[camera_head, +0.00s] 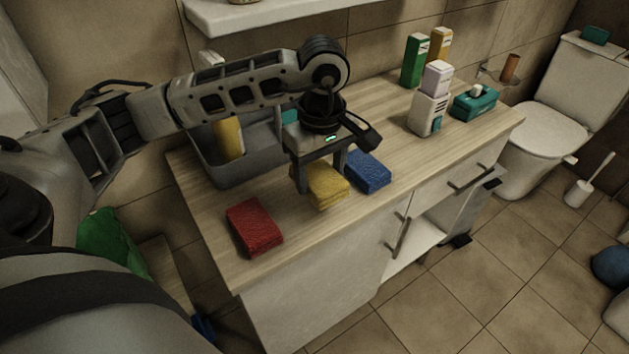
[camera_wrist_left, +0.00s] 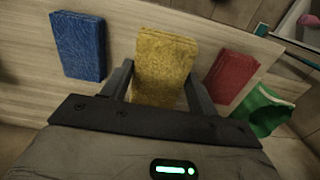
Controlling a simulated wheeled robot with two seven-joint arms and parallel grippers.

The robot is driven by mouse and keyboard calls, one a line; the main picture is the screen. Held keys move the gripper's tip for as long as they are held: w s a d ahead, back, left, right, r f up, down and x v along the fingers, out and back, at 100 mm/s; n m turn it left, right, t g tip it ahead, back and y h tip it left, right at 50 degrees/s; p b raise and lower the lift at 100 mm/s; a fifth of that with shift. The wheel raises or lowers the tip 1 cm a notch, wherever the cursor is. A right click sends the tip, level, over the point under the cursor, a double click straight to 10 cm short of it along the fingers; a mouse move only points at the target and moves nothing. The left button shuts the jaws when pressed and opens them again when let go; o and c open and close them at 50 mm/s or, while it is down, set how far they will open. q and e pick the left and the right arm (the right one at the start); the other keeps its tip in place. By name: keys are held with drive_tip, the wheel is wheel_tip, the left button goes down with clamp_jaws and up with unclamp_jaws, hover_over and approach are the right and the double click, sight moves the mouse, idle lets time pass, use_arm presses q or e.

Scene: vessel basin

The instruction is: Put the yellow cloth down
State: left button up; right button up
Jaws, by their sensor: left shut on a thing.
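The yellow cloth (camera_head: 327,186) is a folded block between the red and blue cloths over the wooden counter. My left gripper (camera_head: 320,176) comes down from above and is shut on it. In the left wrist view the yellow cloth (camera_wrist_left: 165,62) sits between the two fingers of my left gripper (camera_wrist_left: 158,88). I cannot tell whether its underside touches the counter. My right gripper is not in view.
The red cloth (camera_head: 254,227) lies left of the yellow one, and the blue cloth (camera_head: 367,171) lies right. A grey bin (camera_head: 212,168) stands behind. Bottles (camera_head: 430,112) and a teal tissue box (camera_head: 475,101) stand farther right. Counter between them and the blue cloth is clear.

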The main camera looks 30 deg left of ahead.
sight(314, 186)
use_arm(q)
drive_tip(key=shift+a+f, duration=0.45)
drive_tip(key=shift+f, duration=0.1)
drive_tip(key=f+p, duration=0.1)
drive_tip(key=f, duration=0.2)
drive_tip(key=shift+a, duration=0.2)
drive_tip(key=shift+f, duration=0.3)
drive_tip(key=shift+f, duration=0.25)
drive_tip(key=o, duration=0.9)
drive_tip(key=shift+r, duration=0.15)
wheel_tip(314, 186, up, 12)
drive_tip(key=shift+r+b, duration=0.15)
drive_tip(key=shift+b, duration=0.6)
